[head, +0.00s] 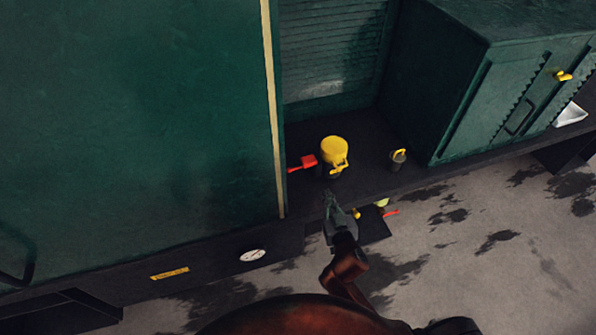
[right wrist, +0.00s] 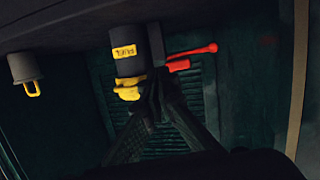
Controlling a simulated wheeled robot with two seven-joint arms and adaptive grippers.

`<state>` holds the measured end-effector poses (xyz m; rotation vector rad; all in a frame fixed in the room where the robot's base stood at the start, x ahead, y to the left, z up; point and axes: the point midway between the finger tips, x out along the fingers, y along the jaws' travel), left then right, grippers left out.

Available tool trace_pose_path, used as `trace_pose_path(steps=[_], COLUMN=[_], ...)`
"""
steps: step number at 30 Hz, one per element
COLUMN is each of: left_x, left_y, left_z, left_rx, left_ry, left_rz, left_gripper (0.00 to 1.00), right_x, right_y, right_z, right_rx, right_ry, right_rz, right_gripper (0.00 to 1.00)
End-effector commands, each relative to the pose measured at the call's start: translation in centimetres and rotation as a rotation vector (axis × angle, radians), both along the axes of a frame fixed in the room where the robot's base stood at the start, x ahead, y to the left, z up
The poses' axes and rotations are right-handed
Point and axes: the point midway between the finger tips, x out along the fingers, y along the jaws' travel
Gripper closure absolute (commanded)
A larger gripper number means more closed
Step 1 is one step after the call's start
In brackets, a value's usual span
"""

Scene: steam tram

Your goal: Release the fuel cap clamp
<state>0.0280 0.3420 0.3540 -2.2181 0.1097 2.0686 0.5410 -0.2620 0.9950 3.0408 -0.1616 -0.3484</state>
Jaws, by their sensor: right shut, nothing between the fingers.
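The yellow fuel cap (head: 333,148) sits on a short dark filler neck on the black ledge in the head view. Its yellow clamp (head: 340,166) is at the cap's front right side. In the right wrist view the neck (right wrist: 126,48) carries a yellow FUEL label, and the yellow cap and clamp (right wrist: 128,90) show beside my fingertips. My right gripper (head: 328,196) is shut and empty, with its tips just in front of the neck. In the right wrist view its fingertips (right wrist: 153,84) are close to the clamp; I cannot tell whether they touch. My left gripper is out of view.
A red lever (head: 302,162) sticks out left of the neck. A smaller grey filler with a yellow loop (head: 398,158) stands to the right. Green panels (head: 140,110) and a green cabinet (head: 500,90) flank the recess.

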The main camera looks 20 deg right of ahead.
Motion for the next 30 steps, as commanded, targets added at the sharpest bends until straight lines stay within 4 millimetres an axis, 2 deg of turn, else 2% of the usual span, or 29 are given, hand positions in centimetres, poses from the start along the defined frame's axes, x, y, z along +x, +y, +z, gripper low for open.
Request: trace_pose_path(steps=[3, 6, 9, 14, 25, 30], left_x=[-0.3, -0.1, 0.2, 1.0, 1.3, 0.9], left_y=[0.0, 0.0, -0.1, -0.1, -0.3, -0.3], left_z=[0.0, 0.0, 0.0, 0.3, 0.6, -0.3], left_rx=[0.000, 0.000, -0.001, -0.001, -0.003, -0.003], left_ry=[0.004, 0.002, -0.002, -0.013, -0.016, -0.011], left_rz=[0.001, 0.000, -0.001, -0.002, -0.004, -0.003], left_gripper=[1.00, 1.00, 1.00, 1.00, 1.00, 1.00], right_x=[1.7, 2.5, 3.1, 5.2, 12.7, 13.2], right_y=[3.3, 5.3, 6.3, 6.4, 6.6, 6.3], right_z=[2.5, 3.8, 4.3, 4.4, 4.0, 1.1], right_rx=[-0.002, -0.004, -0.004, -0.005, -0.006, -0.003], right_ry=[-0.098, -0.153, -0.175, -0.179, -0.176, -0.171], right_rz=[0.073, 0.121, 0.145, 0.148, 0.146, 0.145], right_gripper=[1.00, 1.00, 1.00, 1.00, 1.00, 1.00])
